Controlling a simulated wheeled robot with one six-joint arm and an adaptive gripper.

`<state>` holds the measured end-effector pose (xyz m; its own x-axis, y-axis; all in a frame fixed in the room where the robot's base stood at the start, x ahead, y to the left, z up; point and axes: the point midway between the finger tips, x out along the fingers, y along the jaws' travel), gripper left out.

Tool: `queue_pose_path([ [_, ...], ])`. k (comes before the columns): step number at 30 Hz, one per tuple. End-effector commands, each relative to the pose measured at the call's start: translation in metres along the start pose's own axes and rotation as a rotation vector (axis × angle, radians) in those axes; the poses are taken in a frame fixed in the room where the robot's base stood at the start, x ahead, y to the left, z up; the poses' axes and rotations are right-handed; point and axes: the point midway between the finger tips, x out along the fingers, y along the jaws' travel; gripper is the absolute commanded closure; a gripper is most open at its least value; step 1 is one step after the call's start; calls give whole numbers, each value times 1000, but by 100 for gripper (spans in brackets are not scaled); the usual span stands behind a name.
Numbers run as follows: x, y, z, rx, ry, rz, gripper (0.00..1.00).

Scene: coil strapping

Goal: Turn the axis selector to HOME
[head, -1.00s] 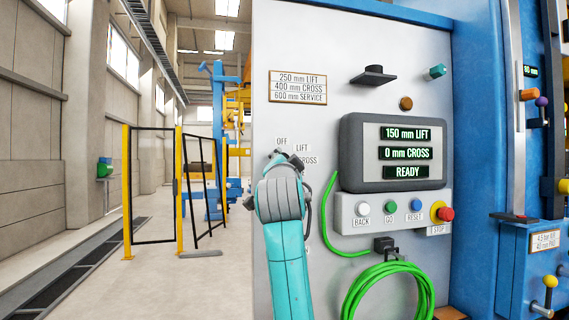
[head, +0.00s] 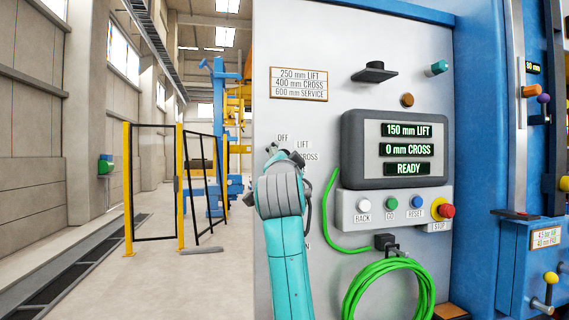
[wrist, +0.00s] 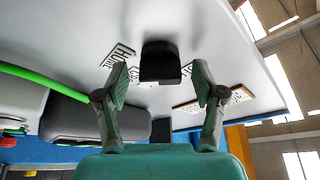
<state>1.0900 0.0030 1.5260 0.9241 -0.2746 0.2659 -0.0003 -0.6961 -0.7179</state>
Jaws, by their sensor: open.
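The axis selector shows in the wrist view as a black knob (wrist: 160,62) on the pale panel. My gripper (wrist: 160,75) is open, with one finger on each side of the knob and a visible gap to each. In the head view my gripper (head: 284,157) is at the panel's left part and hides the selector. Labels OFF, LIFT and CROSS show around it; lower lettering is mostly covered by my arm. The knob's pointing direction cannot be told. A black-lettered label (wrist: 120,56) beside the knob in the wrist view is partly hidden by a finger.
The display (head: 406,150) reads 150 mm LIFT, 0 mm CROSS, READY. Below it are BACK, GO and RESET buttons and a red stop button (head: 446,211). A green cable coil (head: 388,290) hangs close to the right of my arm. A yellow-post fence (head: 180,190) stands left.

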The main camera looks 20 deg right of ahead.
Motion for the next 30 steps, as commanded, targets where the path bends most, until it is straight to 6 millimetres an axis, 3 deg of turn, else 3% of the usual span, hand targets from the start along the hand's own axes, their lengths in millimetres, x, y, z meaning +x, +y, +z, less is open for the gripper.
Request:
queue_pose_path([
  [5,-19,0,1,1,0,-1,31],
  [18,-100,0,1,1,-1,-1,31],
  [24,-116,0,2,0,-2,0,31],
  [30,-119,0,1,0,-2,1,31],
])
